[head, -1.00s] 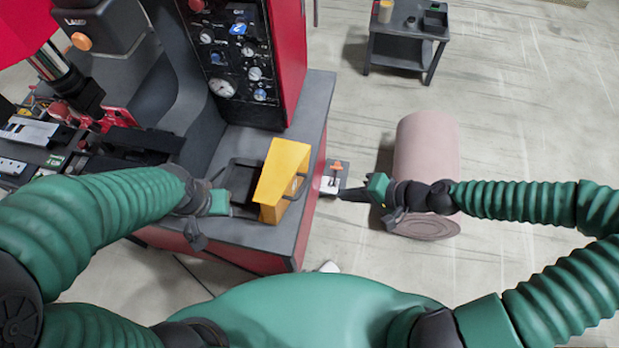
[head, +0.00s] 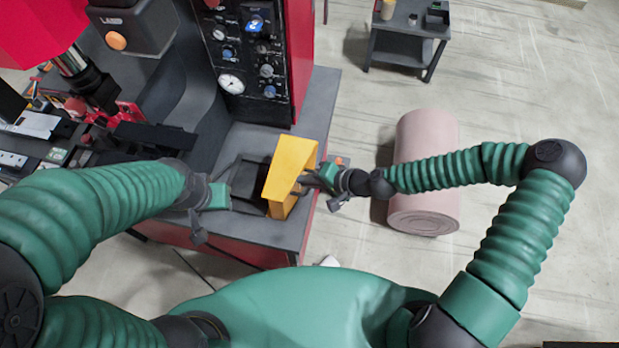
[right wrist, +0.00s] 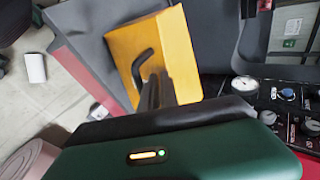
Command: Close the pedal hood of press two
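The yellow pedal hood (head: 288,170) stands tilted up on the dark press table, with a dark open recess (head: 247,180) to its left. A black bent handle (right wrist: 141,68) shows on its outer face in the right wrist view. My right gripper (head: 314,178) is at the hood's right side by this handle. Its dark fingers (right wrist: 155,92) overlap the handle's lower end in the right wrist view; whether they grip it is unclear. My left gripper (head: 222,196) is at the recess's left edge, its finger opening too small to tell.
The red press cabinet (head: 301,60) with a gauge panel (head: 246,45) marked 2 rises behind the hood. A small dark side table (head: 408,35) is at the back. Floor between them is clear.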

